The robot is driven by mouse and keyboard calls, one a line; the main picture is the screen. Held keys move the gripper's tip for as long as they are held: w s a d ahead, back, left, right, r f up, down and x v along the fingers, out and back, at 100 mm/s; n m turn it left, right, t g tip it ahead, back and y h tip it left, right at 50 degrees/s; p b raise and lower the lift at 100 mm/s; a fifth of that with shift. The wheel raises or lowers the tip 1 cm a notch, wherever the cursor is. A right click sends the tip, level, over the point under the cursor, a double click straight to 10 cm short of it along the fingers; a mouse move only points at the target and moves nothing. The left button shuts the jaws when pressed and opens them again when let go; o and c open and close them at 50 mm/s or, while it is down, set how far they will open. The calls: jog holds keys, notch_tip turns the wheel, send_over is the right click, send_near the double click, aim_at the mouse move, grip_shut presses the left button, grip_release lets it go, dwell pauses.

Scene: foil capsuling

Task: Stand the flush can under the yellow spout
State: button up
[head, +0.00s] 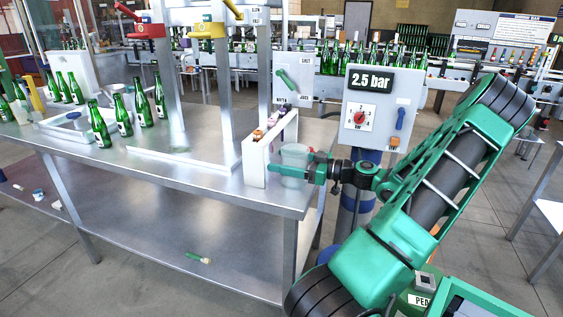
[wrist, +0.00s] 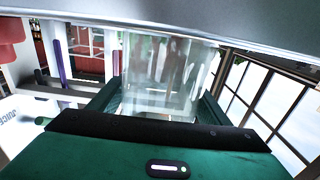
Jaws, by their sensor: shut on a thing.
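The flush can, a clear see-through cup (head: 293,153), is at the right end of the metal table, beside a white upright panel. It also shows upright between my fingers in the wrist view (wrist: 165,75). My green gripper (head: 296,172) is shut on its side. I cannot tell whether its base touches the table. The yellow spout (head: 208,30) hangs from the frame above the table, left of and farther back than the can. A red spout (head: 146,30) hangs to its left.
Frame posts (head: 226,90) rise from the table. Green bottles (head: 142,103) stand at the left. A gauge box reading 2.5 bar (head: 378,115) is behind my gripper. The table (head: 190,165) has clear room in front.

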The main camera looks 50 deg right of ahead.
jog(key=o, duration=1.1)
jog(key=shift+o, duration=0.2)
jog(key=shift+f, duration=0.1)
jog(key=v, duration=1)
jog(key=shift+d, duration=0.15)
jog(key=shift+s+d, duration=0.1)
jog(key=shift+s, duration=0.15)
jog(key=shift+w+r, duration=0.25)
jog(key=shift+r, duration=0.8)
jog(key=shift+w+r, duration=0.15)
jog(key=shift+w, duration=0.15)
jog(key=x, duration=0.4)
jog(key=shift+w+a, duration=0.3)
jog(key=shift+w, duration=0.05)
jog(key=shift+f+x, duration=0.2)
jog(key=shift+x, duration=1.1)
jog(key=shift+f+x, duration=0.2)
jog(key=shift+x, duration=1.1)
